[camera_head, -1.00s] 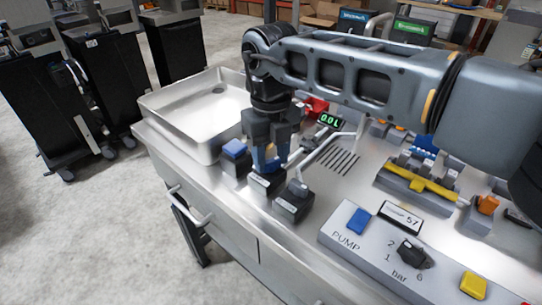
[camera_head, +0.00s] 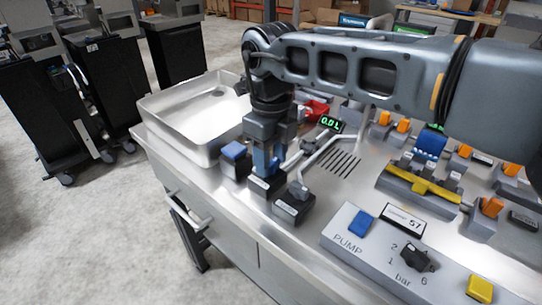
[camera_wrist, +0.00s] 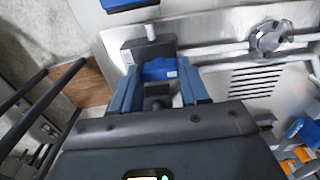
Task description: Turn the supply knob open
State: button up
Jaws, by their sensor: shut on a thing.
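Three small dark blocks stand in a row near the front edge of the steel counter. The left block (camera_head: 236,168) has a blue top. The right block (camera_head: 292,208) has a grey knob on top. My gripper (camera_head: 265,170) points down at the middle block (camera_head: 262,187) and is shut on its knob, which the fingers mostly hide. In the wrist view, a blue part (camera_wrist: 160,69) shows between the blue fingers, next to a dark block with a silver stub. I cannot read the labels that would say which is the supply knob.
A steel basin (camera_head: 192,135) lies left of the blocks. A green display (camera_head: 330,123) reads about 0.0 L. A pump panel (camera_head: 362,262) and a yellow bar (camera_head: 424,184) are at the right. My arm crosses above the counter.

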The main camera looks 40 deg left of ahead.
aim_at(271, 162)
jog(key=o, duration=1.1)
jog(key=shift+c, duration=0.2)
jog(key=shift+r+b, duration=0.5)
jog(key=shift+r, duration=3.45)
